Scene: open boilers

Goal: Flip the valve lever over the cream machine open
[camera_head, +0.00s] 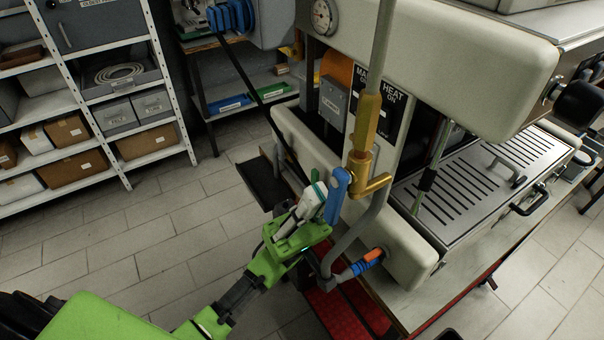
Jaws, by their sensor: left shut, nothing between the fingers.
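The cream machine (455,75) fills the right half of the head view. A grey pipe runs down its front with a brass valve (364,140) on it. The valve's blue lever (337,196) sticks out to the left of the brass body and points down. My left gripper (319,191) is shut and empty, its fingertips just left of the lever. I cannot tell whether they touch it. My right gripper is not in view.
A lower pipe fitting with a blue and orange handle (366,262) sits right of my gripper. A slotted drip tray (470,200) is at right. Metal shelves with boxes (155,140) stand at left. The tiled floor (120,230) between is clear.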

